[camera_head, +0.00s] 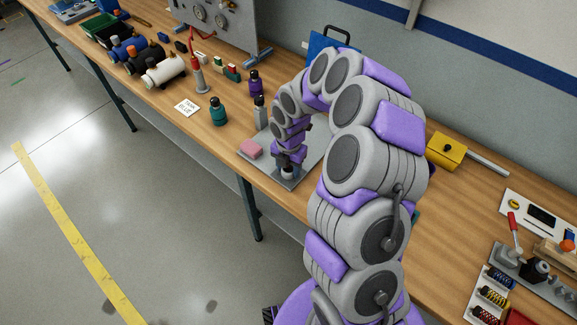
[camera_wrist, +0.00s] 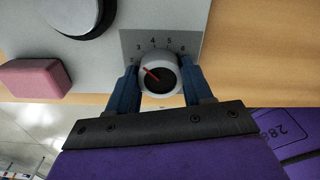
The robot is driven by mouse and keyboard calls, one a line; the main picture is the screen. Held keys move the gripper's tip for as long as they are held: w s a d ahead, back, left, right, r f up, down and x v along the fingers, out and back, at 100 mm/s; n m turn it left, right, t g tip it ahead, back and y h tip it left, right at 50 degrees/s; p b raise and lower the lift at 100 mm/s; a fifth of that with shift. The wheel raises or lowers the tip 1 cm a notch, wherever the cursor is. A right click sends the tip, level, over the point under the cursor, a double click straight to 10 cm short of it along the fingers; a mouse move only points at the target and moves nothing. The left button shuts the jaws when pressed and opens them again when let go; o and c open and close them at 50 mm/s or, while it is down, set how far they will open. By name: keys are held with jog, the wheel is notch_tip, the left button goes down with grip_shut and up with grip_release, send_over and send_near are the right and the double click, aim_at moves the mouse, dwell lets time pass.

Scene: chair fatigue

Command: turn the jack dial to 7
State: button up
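The jack dial (camera_wrist: 160,74) is a round silver knob with a dark face and a red pointer, on a grey plate with printed numbers. Its pointer aims up and left, close to the 2. The numbers 2 to 6 show around its upper side; a 7 cannot be made out. My gripper (camera_wrist: 161,82) has its two blue fingers on either side of the knob, and both appear to press against it. In the head view my gripper (camera_head: 288,168) is low over the grey base plate (camera_head: 262,169), where the knob shows only as a small pale shape.
A pink block (camera_head: 251,149) lies on the plate, left of the gripper. A grey bottle (camera_head: 261,111), a teal bottle (camera_head: 218,111) and a purple bottle (camera_head: 255,83) stand behind it. A yellow box (camera_head: 446,151) with a bar stands right of my arm on the wooden bench.

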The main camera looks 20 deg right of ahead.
jog(key=c, duration=0.5)
jog(key=shift+m+p, duration=0.35)
jog(key=shift+m, duration=0.05)
jog(key=m+p, duration=0.2)
jog(key=m, duration=0.1)
jog(key=shift+r+m, duration=0.1)
jog(key=shift+m, duration=0.3)
jog(key=m+p, duration=0.1)
jog(key=m, duration=0.1)
jog(key=shift+m, duration=0.4)
jog(key=m+p, duration=0.1)
jog(key=m, duration=0.2)
jog(key=shift+m, duration=0.3)
jog(key=m+p, duration=0.1)
jog(key=m, duration=1.1)
jog(key=shift+m, duration=0.4)
